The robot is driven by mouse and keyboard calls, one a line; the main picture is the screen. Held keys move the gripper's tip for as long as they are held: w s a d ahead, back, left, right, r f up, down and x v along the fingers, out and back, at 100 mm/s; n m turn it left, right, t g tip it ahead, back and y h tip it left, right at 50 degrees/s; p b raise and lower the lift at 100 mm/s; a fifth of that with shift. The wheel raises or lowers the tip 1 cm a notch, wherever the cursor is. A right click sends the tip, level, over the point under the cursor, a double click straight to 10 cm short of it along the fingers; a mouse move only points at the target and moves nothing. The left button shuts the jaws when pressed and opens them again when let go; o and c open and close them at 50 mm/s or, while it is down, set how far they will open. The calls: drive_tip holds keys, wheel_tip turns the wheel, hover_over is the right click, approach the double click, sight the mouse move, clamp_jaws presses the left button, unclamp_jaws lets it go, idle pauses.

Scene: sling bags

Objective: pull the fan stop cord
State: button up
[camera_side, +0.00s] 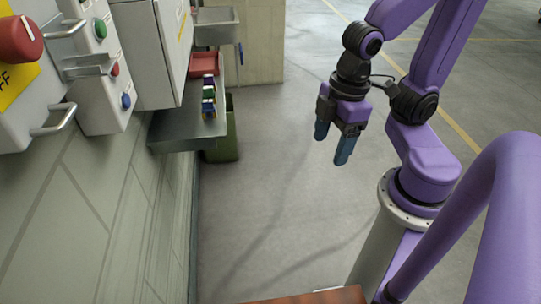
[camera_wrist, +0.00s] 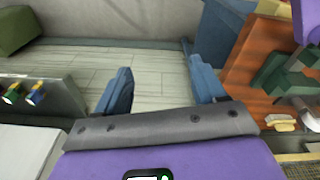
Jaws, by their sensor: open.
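My gripper (camera_side: 333,141) hangs open and empty above the grey floor in the side view, pointing down. Its two blue fingers also show spread apart in the wrist view (camera_wrist: 160,72), with nothing between them. I cannot make out a fan stop cord in either view. A short dark piece (camera_side: 240,54) hangs at the right end of a grey basin on the far wall; I cannot tell what it is. My gripper is well to its right and apart from it.
The left wall carries a red rotary knob (camera_side: 20,40) marked OFF, a panel with green, red and blue buttons (camera_side: 126,101), and a grey cabinet (camera_side: 160,50). A metal shelf (camera_side: 175,132) juts out, bearing small coloured items. A green bin (camera_side: 224,150) stands below. Floor around my gripper is clear.

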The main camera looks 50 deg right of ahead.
drive_tip(key=shift+s+d+f+n, duration=0.1)
drive_tip(key=shift+s+d+n, duration=0.1)
drive_tip(key=shift+s, duration=0.2)
drive_tip(key=shift+s+d+f+n, duration=0.1)
drive_tip(key=shift+s+d, duration=0.05)
drive_tip(key=shift+s, duration=0.25)
drive_tip(key=shift+c, duration=1)
drive_tip(key=shift+s+d+g, duration=0.15)
drive_tip(key=shift+s+g, duration=0.1)
drive_tip(key=shift+g, duration=0.05)
drive_tip(key=c, duration=0.5)
clamp_jaws()
drive_tip(key=w+a+r+m+t+y, duration=0.1)
drive_tip(key=w+a+r+m+t, duration=0.1)
drive_tip(key=w+a+r+m, duration=0.65)
drive_tip(key=w+a+r+m+t+y, duration=0.25)
drive_tip(key=w+r+m, duration=0.25)
drive_tip(key=w+r, duration=0.7)
drive_tip(key=w+d+r+m+t+h, duration=0.1)
drive_tip(key=w+d+r+m+t, duration=0.15)
drive_tip(key=w+r+m, duration=0.55)
drive_tip(key=w+d+r+m+t+h, duration=0.1)
drive_tip(key=w+r+m+t, duration=0.5)
drive_tip(key=r, duration=0.5)
drive_tip(key=w+a+f+g, duration=0.2)
drive_tip(key=w+f, duration=0.5)
drive_tip(key=w, duration=0.3)
drive_tip(key=shift+a+f+m, duration=0.35)
drive_tip(key=shift+a, duration=0.05)
